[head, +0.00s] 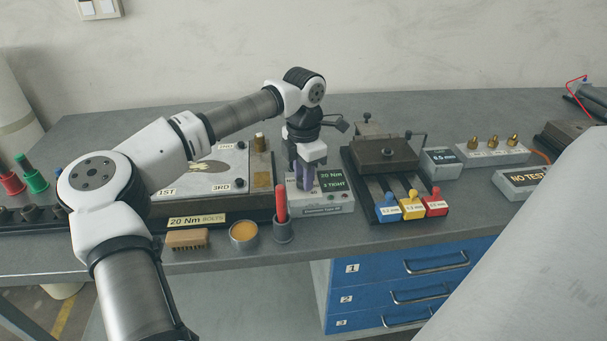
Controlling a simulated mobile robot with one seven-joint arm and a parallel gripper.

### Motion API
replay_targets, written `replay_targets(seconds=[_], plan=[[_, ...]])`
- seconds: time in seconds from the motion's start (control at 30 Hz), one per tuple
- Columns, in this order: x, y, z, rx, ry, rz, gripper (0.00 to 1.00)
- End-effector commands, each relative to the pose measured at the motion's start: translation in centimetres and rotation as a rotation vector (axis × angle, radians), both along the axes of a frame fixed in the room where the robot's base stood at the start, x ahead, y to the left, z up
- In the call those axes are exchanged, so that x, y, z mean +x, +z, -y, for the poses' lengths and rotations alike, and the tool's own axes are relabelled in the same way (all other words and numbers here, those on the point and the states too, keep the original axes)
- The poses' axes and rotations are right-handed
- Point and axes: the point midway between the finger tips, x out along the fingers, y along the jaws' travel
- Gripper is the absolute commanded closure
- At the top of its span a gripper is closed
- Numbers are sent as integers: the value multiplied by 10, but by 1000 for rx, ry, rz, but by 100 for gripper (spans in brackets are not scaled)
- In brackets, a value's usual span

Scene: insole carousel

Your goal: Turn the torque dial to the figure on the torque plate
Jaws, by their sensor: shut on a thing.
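The torque plate (198,220) is a yellow label reading "20 Nm BOLTS" on the front of the dark fixture base. A light grey control box (335,205) stands right of that fixture. Its dark display (331,180) appears to read "20 Nm" with "3 TIGHT" below. My gripper (306,184) points down onto the left part of this box's top, its fingers shut on the torque dial. The dial itself and its scale are hidden by the fingers, so its pointer cannot be read.
Right of the box is a dark clamp fixture (382,158) with blue, yellow and red tagged blocks (412,207). A white surface covers the lower right.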

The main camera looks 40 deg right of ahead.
Motion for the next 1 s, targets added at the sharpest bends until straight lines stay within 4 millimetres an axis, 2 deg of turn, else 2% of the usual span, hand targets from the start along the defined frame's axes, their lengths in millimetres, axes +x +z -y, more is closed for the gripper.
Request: replay_targets(seconds=[0.33, 0.87, 0.9, 1.0], plan=[[0, 1, 0, 0, -151, 1, 94], [0, 1, 0, -1, -180, 2, 94], [0, 1, 0, -1, -180, 2, 70], [0, 1, 0, -1, -179, 1, 57]])
